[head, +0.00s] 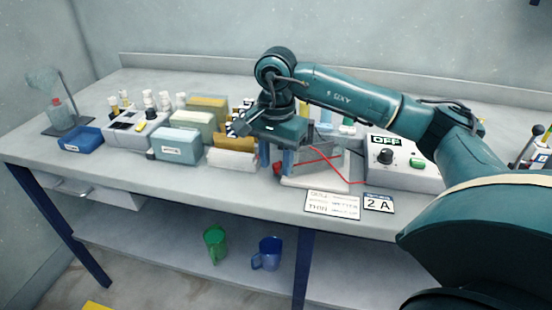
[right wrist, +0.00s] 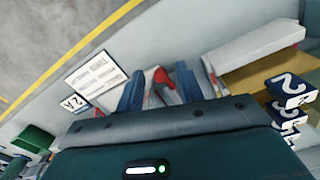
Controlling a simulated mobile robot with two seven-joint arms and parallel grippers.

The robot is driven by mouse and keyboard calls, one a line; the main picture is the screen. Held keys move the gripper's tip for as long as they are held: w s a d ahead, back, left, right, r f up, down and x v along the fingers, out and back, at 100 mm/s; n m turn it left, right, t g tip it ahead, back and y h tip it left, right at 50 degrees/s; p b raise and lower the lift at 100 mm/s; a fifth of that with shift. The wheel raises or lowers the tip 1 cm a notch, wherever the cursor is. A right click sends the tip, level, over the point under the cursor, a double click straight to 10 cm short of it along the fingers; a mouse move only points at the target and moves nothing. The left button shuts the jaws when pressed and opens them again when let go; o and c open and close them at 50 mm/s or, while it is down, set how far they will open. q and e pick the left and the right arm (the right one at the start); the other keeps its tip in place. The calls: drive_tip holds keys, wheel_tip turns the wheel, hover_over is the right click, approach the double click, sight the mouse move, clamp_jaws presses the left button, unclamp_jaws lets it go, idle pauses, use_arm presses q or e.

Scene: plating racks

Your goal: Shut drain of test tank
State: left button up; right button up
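The test tank (head: 322,150) stands on a white base at the middle of the bench, partly hidden behind my right arm. A small red part (head: 277,168), which looks like its drain handle, shows at its left front. My right gripper (head: 276,165) points down there, its blue fingers apart. In the right wrist view the red part (right wrist: 161,77) lies between the fingers of my right gripper (right wrist: 159,69), nearer the right finger. I cannot tell whether it touches. The handle's exact position is unclear. My left gripper is not in view.
A power box (head: 400,172) reading OFF stands right of the tank, with red wires between. Cards (head: 332,202) lie at the bench front. Boxes (head: 178,146) and a bottle rack (head: 138,128) stand left. Green (head: 215,245) and blue (head: 267,254) jugs sit on the lower shelf.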

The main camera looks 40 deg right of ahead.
sight(276, 165)
wheel_tip(276, 165, up, 13)
drive_tip(key=p, duration=0.2)
idle(0.5)
idle(0.4)
